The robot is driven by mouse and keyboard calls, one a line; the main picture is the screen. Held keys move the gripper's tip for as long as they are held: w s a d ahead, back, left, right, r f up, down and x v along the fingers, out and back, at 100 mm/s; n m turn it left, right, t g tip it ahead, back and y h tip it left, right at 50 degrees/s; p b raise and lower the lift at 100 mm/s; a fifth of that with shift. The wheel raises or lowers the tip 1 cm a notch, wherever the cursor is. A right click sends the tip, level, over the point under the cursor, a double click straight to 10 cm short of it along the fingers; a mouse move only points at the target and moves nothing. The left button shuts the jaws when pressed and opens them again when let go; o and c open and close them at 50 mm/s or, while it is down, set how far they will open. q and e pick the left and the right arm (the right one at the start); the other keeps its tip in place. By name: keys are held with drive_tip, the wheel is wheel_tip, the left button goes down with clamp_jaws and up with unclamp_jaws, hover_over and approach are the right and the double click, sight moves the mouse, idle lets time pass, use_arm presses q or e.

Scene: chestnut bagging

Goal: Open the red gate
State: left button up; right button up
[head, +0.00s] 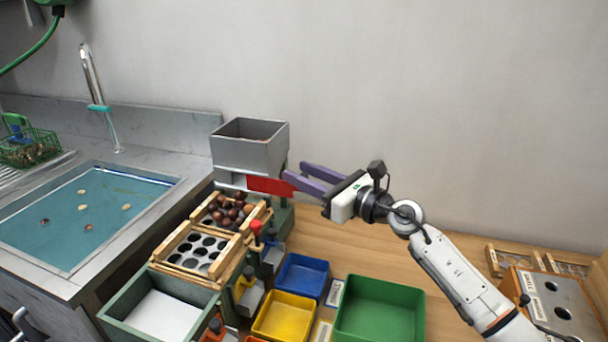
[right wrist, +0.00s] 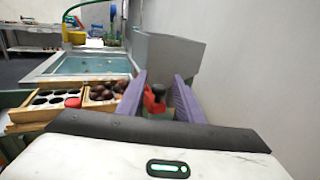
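The red gate (head: 269,186) is a flat red plate sticking out to the right below the grey hopper (head: 248,155). My right gripper (head: 294,174) reaches in from the right, its two purple fingers apart, with their tips at the gate's outer end. In the right wrist view the red gate (right wrist: 152,102) shows between the spread fingers; I cannot tell whether either finger touches it. The hopper (right wrist: 168,58) stands just beyond. Brown chestnuts (head: 228,208) lie in the wooden tray below the hopper. My left gripper is not in view.
A sink (head: 80,215) is at the left. Blue (head: 302,276), yellow (head: 284,317) and green (head: 380,309) bins stand in front of the hopper. A red-topped knob (head: 256,227) rises beside the wooden tray.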

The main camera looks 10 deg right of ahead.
drive_tip(key=v, duration=1)
drive_tip(key=shift+s+d, duration=0.1)
drive_tip(key=shift+s, duration=0.05)
idle(0.8)
